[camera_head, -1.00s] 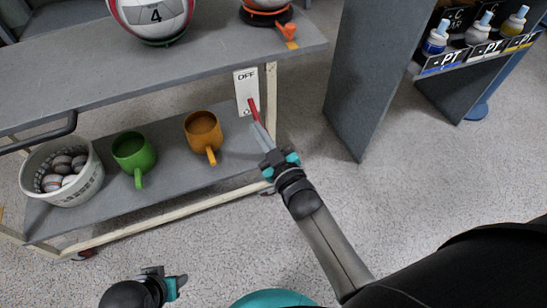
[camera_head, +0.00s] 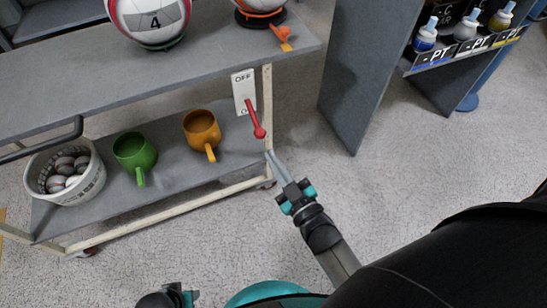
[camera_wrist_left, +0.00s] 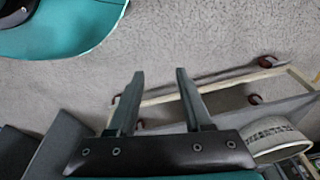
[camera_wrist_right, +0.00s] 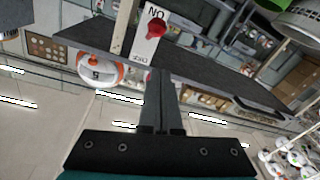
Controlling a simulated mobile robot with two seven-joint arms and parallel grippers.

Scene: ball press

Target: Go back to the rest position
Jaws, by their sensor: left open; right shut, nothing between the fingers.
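My right gripper (camera_head: 271,156) is shut and empty, just below and apart from the red switch lever (camera_head: 256,121). The lever points down from its white OFF/ON plate (camera_head: 239,84) on the cart's end. In the right wrist view, the closed fingers (camera_wrist_right: 160,76) lie below the red lever knob (camera_wrist_right: 157,27), with the plate (camera_wrist_right: 146,47) beside it. My left gripper (camera_head: 182,293) is only partly in view at the bottom edge. In the left wrist view, its fingers (camera_wrist_left: 160,74) are apart with nothing between them, above the floor.
The grey cart (camera_head: 190,65) carries a ball (camera_head: 150,20) on top. Its lower shelf holds a green mug (camera_head: 134,152), an orange mug (camera_head: 202,129) and a basket of baseballs (camera_head: 91,184). A grey panel (camera_head: 365,60) stands right. Floor between is clear.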

